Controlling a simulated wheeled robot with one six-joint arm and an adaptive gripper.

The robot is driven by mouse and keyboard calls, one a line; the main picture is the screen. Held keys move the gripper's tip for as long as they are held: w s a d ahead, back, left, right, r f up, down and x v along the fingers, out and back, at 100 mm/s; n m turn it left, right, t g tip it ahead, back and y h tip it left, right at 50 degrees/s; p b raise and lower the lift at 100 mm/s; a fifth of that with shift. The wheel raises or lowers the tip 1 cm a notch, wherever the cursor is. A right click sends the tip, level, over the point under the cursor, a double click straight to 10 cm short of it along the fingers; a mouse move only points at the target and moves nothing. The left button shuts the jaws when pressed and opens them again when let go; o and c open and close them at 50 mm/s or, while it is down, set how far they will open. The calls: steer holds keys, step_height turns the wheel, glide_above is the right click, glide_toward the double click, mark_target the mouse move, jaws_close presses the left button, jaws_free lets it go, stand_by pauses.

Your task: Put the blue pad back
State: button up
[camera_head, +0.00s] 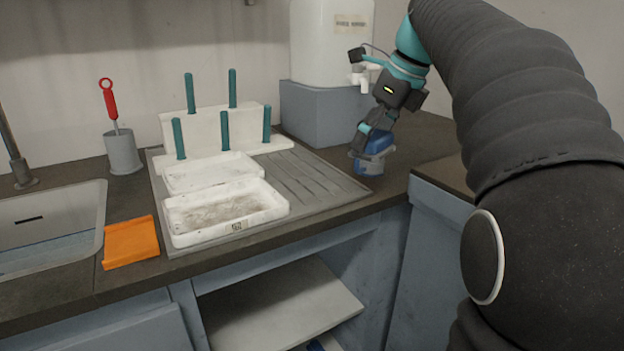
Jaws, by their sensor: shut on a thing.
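The blue pad (374,162) looks like a small rounded blue piece with a paler band. It is at the right end of the counter, below and right of the white tank. My gripper (366,146) points down and is shut on it, covering part of its top and left side. Its underside is at or just above the counter; I cannot tell if it touches.
A white tank (331,45) with a tap stands on a grey-blue block (325,115). A ribbed drainboard (310,178) carries two white trays (272,208) and a rack with teal pegs (232,88). An orange piece (131,242) lies near the sink (60,213).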

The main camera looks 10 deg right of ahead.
glide_above(311, 188)
steer(key=s+d, duration=0.1)
step_height(311, 188, down, 7)
steer(key=shift+s+r+b, duration=0.1)
steer(key=shift+b, duration=0.35)
steer(key=shift+f+b, duration=0.45)
steer(key=shift+f, duration=1.6)
steer(key=shift+f, duration=0.1)
steer(key=o, duration=1)
steer(key=shift+c, duration=0.2)
steer(key=p+v, duration=0.2)
steer(key=v, duration=1)
